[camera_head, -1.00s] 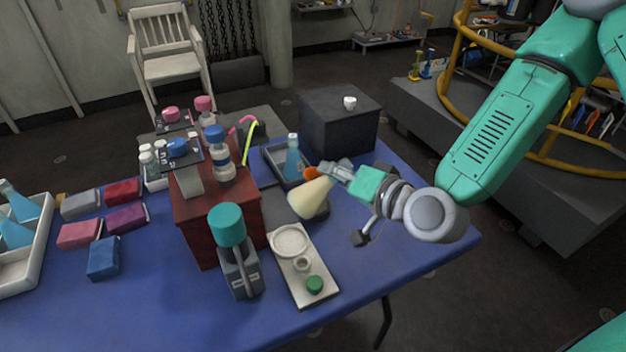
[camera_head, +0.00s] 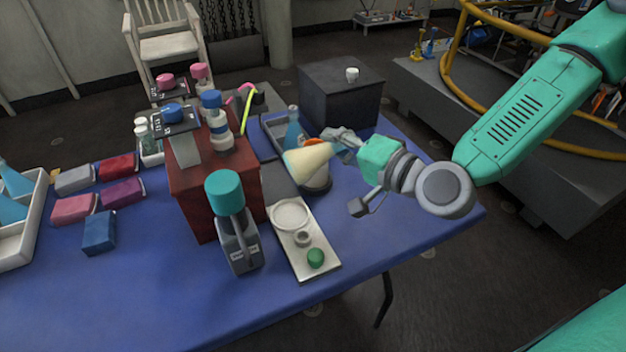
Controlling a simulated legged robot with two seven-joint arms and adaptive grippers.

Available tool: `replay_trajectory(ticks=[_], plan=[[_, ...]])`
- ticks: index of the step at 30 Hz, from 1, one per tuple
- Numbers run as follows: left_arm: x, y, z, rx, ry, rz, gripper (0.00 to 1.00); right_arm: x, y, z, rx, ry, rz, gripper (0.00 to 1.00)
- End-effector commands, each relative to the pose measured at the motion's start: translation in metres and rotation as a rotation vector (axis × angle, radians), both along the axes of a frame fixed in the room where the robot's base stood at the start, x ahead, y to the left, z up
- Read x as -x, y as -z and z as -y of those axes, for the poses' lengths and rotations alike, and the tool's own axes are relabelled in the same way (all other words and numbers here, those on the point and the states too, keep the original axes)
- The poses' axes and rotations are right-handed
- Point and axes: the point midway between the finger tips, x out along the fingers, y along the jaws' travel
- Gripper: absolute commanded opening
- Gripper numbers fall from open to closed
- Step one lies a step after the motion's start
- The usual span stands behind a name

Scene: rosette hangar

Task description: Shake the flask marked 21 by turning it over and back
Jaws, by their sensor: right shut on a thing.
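A conical flask with pale cream contents (camera_head: 305,161) is in the head view, above the table right of the red box. It is tilted far over, close to lying on its side, with its wide base to the left and its orange neck part to the upper right. My right gripper (camera_head: 338,141) is shut on it at the neck end. The number on the flask cannot be read. The flask is in front of a dark round-topped device (camera_head: 317,180), partly hiding it. My left gripper is not in view.
A blue flask (camera_head: 294,134) stands in a grey tray behind. A teal-capped bottle (camera_head: 237,236) and red box (camera_head: 200,195) stand left. The table's right part (camera_head: 405,230) is clear.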

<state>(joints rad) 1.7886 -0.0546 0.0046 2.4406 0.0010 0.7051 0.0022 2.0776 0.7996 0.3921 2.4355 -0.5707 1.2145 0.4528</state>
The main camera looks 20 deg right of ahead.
Motion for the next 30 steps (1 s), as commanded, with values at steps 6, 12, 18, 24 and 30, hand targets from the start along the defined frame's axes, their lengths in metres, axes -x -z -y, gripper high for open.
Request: replay_trajectory(ticks=[6,12,18,24,30], plan=[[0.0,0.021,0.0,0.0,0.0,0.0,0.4,0.0,0.001,-0.001,-0.161,-0.001,0.0,0.0],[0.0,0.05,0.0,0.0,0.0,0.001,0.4,0.0,0.006,-0.001,-0.332,0.003,-0.001,0.0],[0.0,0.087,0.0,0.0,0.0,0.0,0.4,0.0,0.007,-0.001,-0.568,-0.001,-0.007,0.0],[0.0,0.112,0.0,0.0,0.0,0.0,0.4,0.0,0.004,-0.001,-0.747,0.0,-0.01,0.0],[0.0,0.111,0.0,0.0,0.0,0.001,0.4,0.0,-0.002,-0.001,-0.78,-0.002,-0.011,0.0]])
